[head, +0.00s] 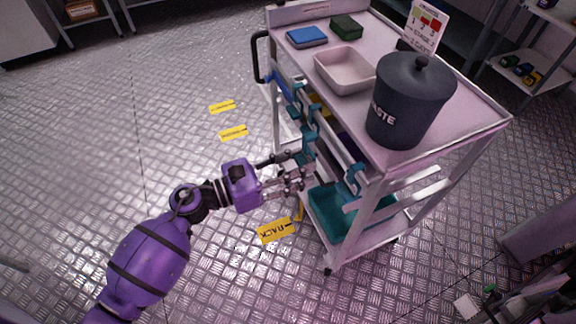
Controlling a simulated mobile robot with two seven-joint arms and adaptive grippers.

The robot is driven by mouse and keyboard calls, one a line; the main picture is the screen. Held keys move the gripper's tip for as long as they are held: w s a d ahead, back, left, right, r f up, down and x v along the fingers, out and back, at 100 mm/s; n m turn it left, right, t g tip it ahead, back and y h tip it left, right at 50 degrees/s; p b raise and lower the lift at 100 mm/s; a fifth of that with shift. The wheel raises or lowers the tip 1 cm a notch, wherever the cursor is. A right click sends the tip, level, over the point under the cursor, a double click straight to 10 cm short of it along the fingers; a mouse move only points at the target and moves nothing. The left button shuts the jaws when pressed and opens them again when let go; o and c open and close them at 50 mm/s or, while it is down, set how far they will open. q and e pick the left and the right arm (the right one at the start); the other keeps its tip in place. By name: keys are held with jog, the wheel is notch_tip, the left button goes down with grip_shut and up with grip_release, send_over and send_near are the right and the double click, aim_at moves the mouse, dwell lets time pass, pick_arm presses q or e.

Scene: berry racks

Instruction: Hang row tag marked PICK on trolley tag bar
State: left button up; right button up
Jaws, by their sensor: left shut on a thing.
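My left gripper (300,179) reaches in from the left, at the near long side of the trolley (480,132). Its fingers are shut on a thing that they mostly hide. I cannot read any PICK marking on it. A narrow yellow piece (300,211) shows just below the fingertips; I cannot tell whether it is held or lies behind. Several teal clip-like pieces (311,118) run along this side of the trolley, below its top. I cannot make out the tag bar clearly among them. My right gripper is not in view.
On the trolley top are a dark WASTE bin (407,90), a pale tray (343,72), a blue block (307,37), a green block (347,27) and a sign card (427,28). A teal crate (328,216) sits low. The floor at left is clear, with flat yellow labels (274,231).

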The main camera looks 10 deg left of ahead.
pick_arm(q)
jog(key=f+x, duration=0.1)
jog(key=x, duration=0.5)
jog(key=shift+f, duration=0.25)
dwell(0.3)
jog(key=o, duration=1.1)
jog(key=shift+o, duration=0.2)
jog(key=v, duration=1.1)
jog(key=shift+s+a, duration=0.25)
jog(key=shift+a, duration=0.1)
